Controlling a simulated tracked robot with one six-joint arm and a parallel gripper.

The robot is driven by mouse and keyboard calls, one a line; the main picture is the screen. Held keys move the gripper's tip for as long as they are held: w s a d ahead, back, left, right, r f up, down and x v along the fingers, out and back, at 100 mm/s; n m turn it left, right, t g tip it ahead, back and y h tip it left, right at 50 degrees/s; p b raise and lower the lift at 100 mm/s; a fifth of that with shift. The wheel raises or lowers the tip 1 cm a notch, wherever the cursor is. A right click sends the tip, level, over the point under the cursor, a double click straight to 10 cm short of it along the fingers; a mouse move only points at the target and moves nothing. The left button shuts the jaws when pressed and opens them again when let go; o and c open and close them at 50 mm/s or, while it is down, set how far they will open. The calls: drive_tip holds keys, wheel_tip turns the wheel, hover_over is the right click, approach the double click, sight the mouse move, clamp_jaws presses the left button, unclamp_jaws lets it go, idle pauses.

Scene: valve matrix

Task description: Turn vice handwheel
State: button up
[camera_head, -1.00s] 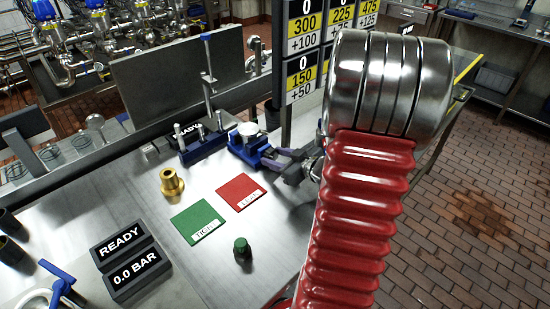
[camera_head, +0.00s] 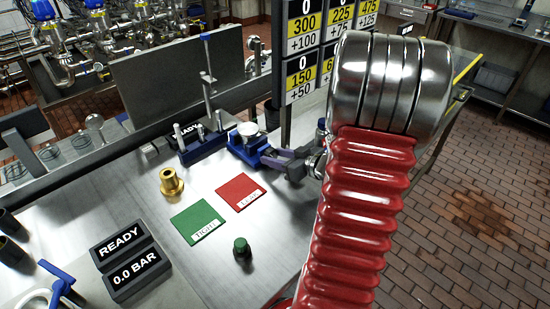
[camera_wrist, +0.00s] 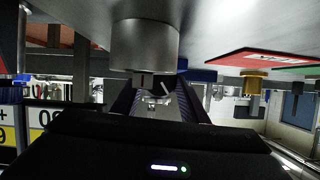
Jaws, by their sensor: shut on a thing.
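The blue vice (camera_head: 247,153) stands on the steel bench, left of my arm, with a pale round piece (camera_head: 247,129) on it. My gripper (camera_head: 272,160) reaches in from the right and is shut at the vice's near right end. The handwheel is mostly hidden by the fingers in the head view. In the wrist view, which appears upside down, a grey metal cylinder (camera_wrist: 145,46) lies at the tips of my dark ridged fingers. I cannot tell for certain whether it is the handwheel.
A red card (camera_head: 241,192), a green card (camera_head: 198,222), a brass fitting (camera_head: 171,182) and a green-topped knob (camera_head: 241,248) lie in front of the vice. A blue fixture with pins (camera_head: 202,146) stands left of it. Number panels (camera_head: 302,75) rise behind.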

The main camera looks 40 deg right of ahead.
drive_tip(key=o, duration=1)
drive_tip(key=shift+o, duration=0.2)
drive_tip(key=shift+s, duration=0.1)
drive_tip(key=v, duration=1.3)
drive_tip(key=shift+s, duration=0.3)
